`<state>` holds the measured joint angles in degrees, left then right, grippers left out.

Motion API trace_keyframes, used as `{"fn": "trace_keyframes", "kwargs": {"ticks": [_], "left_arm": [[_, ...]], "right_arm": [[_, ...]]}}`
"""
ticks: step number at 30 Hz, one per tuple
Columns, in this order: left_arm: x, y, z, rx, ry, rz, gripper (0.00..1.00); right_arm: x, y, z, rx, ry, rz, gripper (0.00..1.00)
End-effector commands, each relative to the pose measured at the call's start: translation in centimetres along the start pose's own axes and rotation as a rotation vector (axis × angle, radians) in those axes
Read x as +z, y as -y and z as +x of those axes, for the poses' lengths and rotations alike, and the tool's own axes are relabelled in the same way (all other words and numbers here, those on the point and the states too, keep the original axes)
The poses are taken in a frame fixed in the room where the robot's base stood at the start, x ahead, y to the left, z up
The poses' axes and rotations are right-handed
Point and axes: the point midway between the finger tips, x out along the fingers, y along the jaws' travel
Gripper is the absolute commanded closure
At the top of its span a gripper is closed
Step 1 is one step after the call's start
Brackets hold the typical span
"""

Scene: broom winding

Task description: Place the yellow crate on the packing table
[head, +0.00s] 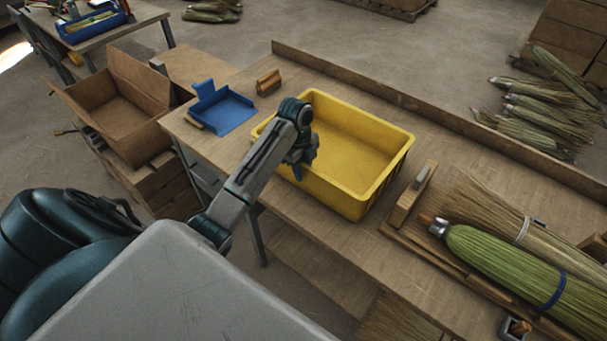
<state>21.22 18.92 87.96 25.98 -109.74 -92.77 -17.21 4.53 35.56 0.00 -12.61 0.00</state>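The yellow crate (378,187) is empty and upright on the wooden table (450,150), or just over it; I cannot tell whether its base touches. My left gripper (297,171) is at the crate's near left side, pointing down at the rim. The wrist hides part of that rim and wall. The fingers are small and dark, and I cannot see whether they are closed on the rim. My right gripper is out of view.
A blue dustpan (224,110) and a small wooden brush (268,82) lie left of the crate. A green broom head (510,262) and a wooden block (412,196) lie to its right. A cardboard box (125,108) stands at left. A raised ledge (400,95) runs along the table's far edge.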

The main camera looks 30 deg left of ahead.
Motion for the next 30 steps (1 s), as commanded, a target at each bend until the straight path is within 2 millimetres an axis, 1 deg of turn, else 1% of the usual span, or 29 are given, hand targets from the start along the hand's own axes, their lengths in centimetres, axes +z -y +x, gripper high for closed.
{"fn": "trace_keyframes", "kwargs": {"ticks": [1, 3, 6, 12, 15, 19, 30], "left_arm": [[0.1, 0.1, -0.9, -0.006, 0.002, 0.002, 0.71], [0.2, 0.1, -2.5, -0.006, 0.004, 0.001, 0.71], [-0.1, 0.1, -6.0, -0.003, 0.001, 0.001, 0.71], [0.0, 0.0, -8.6, 0.000, 0.000, 0.000, 0.71], [0.0, 0.0, -9.4, -0.001, 0.000, 0.000, 0.71], [0.0, 0.0, -9.9, -0.001, 0.000, 0.000, 0.71], [0.0, 0.0, -9.9, -0.001, 0.000, 0.000, 0.71]], "right_arm": [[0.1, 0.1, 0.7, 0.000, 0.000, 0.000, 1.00], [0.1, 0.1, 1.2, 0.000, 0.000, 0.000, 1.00], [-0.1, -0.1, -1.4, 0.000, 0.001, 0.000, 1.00], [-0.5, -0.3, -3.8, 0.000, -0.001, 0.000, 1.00], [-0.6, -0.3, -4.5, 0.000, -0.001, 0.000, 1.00], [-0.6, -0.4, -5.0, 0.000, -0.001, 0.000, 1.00], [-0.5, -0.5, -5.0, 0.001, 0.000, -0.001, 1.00]]}}
